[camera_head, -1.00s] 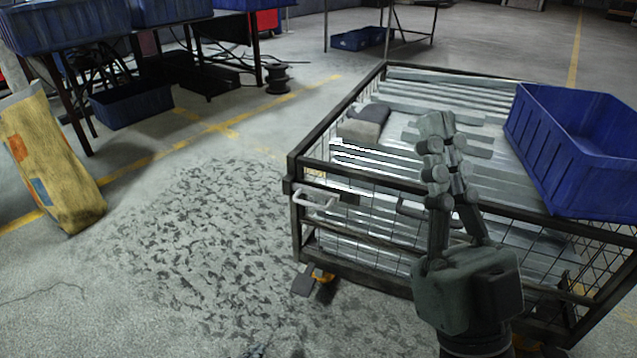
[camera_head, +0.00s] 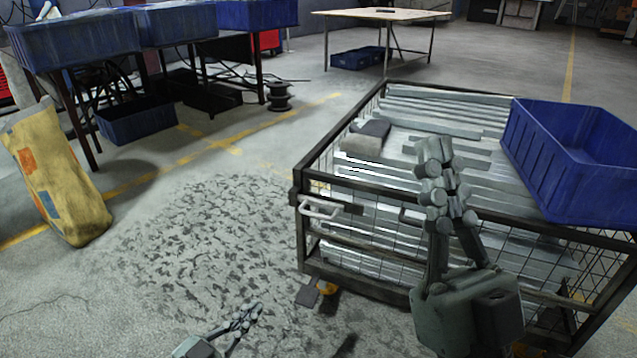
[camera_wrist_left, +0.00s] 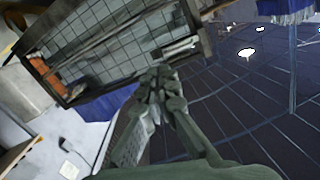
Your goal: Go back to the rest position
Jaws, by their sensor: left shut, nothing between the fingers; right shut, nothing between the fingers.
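My right gripper (camera_head: 433,152) is shut and empty. It points up, in front of the wire-mesh cart in the head view and overlapping its metal bars. My left gripper (camera_head: 244,314) is shut and empty, low in the head view, over the bare floor to the left of the cart. It also shows in the middle of the left wrist view (camera_wrist_left: 160,82), fingers together with nothing between them. Whether the right gripper touches the cart cannot be told.
The wire-mesh cart (camera_head: 384,195) holds metal bars and a grey-brown block (camera_head: 364,139). A blue bin (camera_head: 545,160) sits on its right side. A yellow sack (camera_head: 58,180) stands at left. Blue bins on tables and a wooden-topped table (camera_head: 380,13) are behind. Stained floor between is clear.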

